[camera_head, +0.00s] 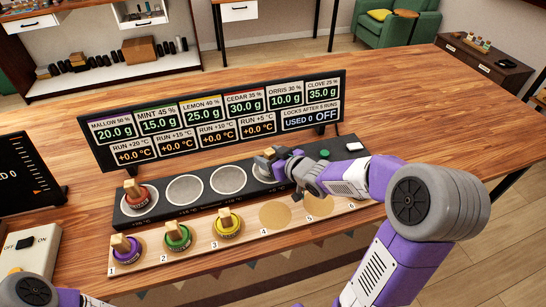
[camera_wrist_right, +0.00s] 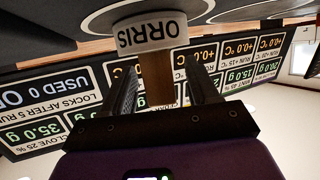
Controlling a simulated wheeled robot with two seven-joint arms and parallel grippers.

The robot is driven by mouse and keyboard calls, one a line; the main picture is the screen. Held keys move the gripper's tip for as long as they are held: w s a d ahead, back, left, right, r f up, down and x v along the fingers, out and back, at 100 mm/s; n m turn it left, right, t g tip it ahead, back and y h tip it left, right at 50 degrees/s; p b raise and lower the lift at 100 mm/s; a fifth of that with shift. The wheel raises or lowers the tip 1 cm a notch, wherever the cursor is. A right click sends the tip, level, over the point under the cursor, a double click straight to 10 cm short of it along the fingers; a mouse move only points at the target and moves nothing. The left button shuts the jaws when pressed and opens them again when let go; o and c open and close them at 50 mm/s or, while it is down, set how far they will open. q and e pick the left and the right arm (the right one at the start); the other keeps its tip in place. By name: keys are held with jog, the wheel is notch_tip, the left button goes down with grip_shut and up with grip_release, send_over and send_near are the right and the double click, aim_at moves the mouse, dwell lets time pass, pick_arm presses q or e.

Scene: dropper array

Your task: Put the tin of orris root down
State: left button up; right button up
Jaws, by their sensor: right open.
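The tin of orris root (camera_head: 262,170) stands on the fourth round pad of the black strip (camera_head: 160,215), partly hidden by my right gripper. In the right wrist view its white ORRIS label (camera_wrist_right: 151,32) appears upside down, with the wooden handle (camera_wrist_right: 157,78) below it. My right gripper (camera_head: 283,160) is at the tin's handle. In the right wrist view its two dark fingers (camera_wrist_right: 165,90) are open, one on each side of the handle, with gaps showing. My left arm shows only at the lower left corner; its gripper is out of view.
A red tin (camera_head: 138,196) stands on the first pad; the two middle pads are bare. Purple (camera_head: 124,250), green (camera_head: 177,238) and yellow (camera_head: 227,224) tins stand in wooden slots 1 to 3. Slots 4 and 5 are empty. A display board (camera_head: 215,120) stands close behind the strip.

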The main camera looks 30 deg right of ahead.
jog(key=shift+r, duration=0.3)
jog(key=p+v, duration=0.5)
jog(key=v, duration=0.7)
jog(key=shift+f, duration=0.1)
